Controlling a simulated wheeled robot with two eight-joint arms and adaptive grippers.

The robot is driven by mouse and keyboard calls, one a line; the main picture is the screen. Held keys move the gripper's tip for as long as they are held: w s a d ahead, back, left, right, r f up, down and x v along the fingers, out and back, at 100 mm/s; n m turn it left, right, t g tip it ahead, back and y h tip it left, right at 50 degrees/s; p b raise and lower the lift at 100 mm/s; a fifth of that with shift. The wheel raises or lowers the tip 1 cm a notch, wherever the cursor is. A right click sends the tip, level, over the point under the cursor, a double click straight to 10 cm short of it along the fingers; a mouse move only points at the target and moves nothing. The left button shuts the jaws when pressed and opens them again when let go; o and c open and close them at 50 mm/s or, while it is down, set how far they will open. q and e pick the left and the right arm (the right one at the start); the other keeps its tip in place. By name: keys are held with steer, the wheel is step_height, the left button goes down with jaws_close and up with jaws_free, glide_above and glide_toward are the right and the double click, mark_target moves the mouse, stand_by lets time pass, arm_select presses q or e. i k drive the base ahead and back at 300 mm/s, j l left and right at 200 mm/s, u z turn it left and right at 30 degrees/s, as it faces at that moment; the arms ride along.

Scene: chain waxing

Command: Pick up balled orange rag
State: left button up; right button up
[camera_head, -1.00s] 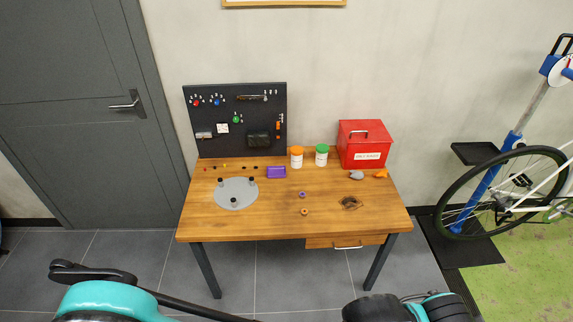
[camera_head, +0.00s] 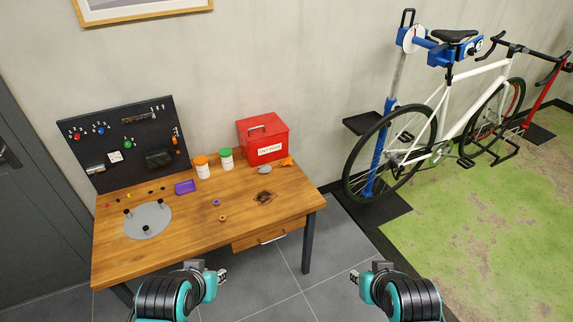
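The balled orange rag (camera_head: 287,162) lies on the wooden table (camera_head: 185,250), near its back right corner, just right of a grey lump (camera_head: 264,169) and beside the red box (camera_head: 263,140). My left gripper (camera_head: 222,275) is in front of the table, low in the view and well short of the rag. My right gripper (camera_head: 354,276) is right of the table's front corner, over the floor. Both grippers are small in the view, and I cannot tell how far their fingers are apart. I see nothing held in either.
White jars with orange (camera_head: 203,171) and green (camera_head: 227,161) lids stand left of the red box. A grey disc (camera_head: 147,221) with black knobs and a purple tray (camera_head: 185,187) are further left. A bike stand (camera_head: 382,150) with a white bike is right of the table.

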mark_target(288, 161)
steer(key=i+l+z, duration=0.1)
steer(key=i+l, duration=0.65)
steer(key=i+l+z, duration=0.1)
steer(key=i+l, duration=0.55)
steer(key=i, duration=0.2)
